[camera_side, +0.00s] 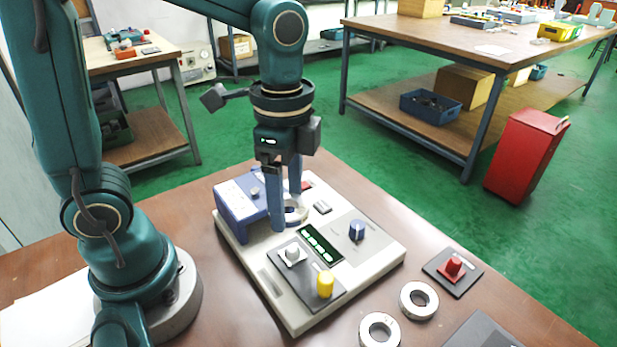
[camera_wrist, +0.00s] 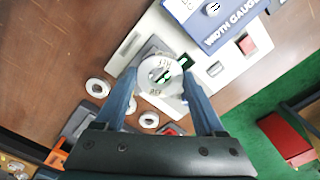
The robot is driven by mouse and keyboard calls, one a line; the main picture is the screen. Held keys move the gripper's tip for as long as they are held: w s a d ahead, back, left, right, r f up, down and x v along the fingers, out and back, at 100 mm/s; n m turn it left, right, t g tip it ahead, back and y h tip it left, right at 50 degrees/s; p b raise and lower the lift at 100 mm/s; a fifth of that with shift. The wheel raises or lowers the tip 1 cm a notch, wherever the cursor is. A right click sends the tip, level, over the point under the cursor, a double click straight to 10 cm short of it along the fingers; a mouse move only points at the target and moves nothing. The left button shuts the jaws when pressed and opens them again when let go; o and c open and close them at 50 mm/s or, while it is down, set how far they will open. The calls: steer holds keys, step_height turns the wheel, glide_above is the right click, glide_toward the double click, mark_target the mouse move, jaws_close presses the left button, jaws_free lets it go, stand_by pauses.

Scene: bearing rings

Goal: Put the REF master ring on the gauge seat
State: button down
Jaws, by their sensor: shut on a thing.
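The ring (camera_wrist: 149,84) is pale metal with dark lettering that I cannot read fully; it also shows in the side view (camera_side: 296,216). My gripper (camera_side: 287,212) is shut on this ring, with one blue finger on each side of it. In the wrist view my gripper (camera_wrist: 160,82) points down over the gauge base. The width gauge is a blue housing (camera_side: 237,204) on a pale base plate (camera_side: 376,262); the housing also shows in the wrist view (camera_wrist: 222,22). The ring is close beside the housing, over the plate. I cannot make out the seat or whether the ring touches it.
Two loose rings (camera_side: 418,300) (camera_side: 380,330) lie on the brown table in front of the plate. A red knob (camera_side: 454,267) stands on a dark plate.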

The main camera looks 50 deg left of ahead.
mark_target(292, 248)
steer(key=shift+s+d+m, duration=0.15)
steer(key=shift+d+m, duration=0.15)
steer(key=shift+d, duration=0.3)
steer(key=shift+f, duration=1.95)
steer(key=shift+f, duration=0.25)
steer(key=shift+f, duration=0.7)
steer(key=shift+f, duration=0.8)
jaws_free()
